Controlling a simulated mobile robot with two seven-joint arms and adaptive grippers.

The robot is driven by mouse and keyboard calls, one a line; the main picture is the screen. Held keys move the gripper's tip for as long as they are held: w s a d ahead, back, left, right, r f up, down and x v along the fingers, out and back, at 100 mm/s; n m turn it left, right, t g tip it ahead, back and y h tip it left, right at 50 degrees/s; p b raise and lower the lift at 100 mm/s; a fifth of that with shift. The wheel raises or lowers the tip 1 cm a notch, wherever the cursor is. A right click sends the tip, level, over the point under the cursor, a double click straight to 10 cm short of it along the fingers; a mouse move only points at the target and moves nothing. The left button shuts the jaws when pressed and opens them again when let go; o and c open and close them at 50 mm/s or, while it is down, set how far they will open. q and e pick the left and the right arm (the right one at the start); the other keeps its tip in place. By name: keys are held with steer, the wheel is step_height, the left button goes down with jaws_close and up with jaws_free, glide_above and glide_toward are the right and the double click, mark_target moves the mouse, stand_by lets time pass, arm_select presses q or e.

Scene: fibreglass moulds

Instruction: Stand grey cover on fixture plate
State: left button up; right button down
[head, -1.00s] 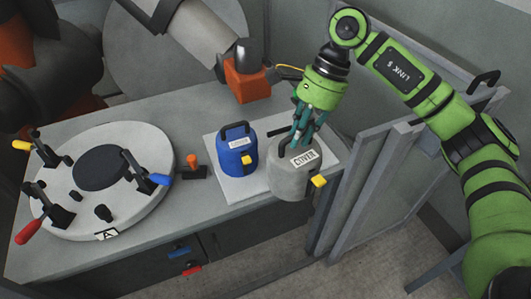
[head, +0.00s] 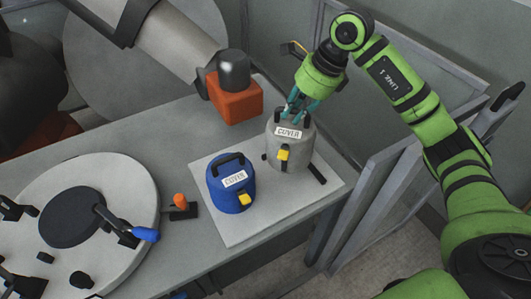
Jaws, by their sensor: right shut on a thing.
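The grey cover (head: 275,151), with a white label and a yellow latch, stands upright at the back right of a pale square mat (head: 243,226). My right gripper (head: 296,112) is above it, its teal fingers shut on the cover's top handle. I cannot tell whether the cover's base touches the mat. The round pale fixture plate (head: 132,185), with a dark disc in its middle and clamps around it, lies at the left, partly cut off by the frame. My left gripper is out of view.
A blue cover (head: 228,196) stands on the mat, left of the grey one. An orange-tipped post (head: 180,201) sits between fixture plate and mat. An orange block with a dark cap (head: 235,104) is behind. Metal frame panels (head: 372,195) border the bench's right end.

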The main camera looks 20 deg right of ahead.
mark_target(295, 128)
steer(key=f, duration=0.1)
steer(key=s+f+p, duration=0.1)
steer(key=f, duration=0.1)
steer(key=shift+f, duration=0.65)
step_height(295, 128, down, 4)
steer(key=shift+w+f+p, duration=0.1)
steer(key=shift+w+p, duration=0.05)
steer(key=shift+p, duration=0.45)
steer(key=c, duration=1.5)
jaws_free()
steer(key=shift+f, duration=0.1)
steer(key=o, duration=0.4)
steer(key=shift+c, duration=0.2)
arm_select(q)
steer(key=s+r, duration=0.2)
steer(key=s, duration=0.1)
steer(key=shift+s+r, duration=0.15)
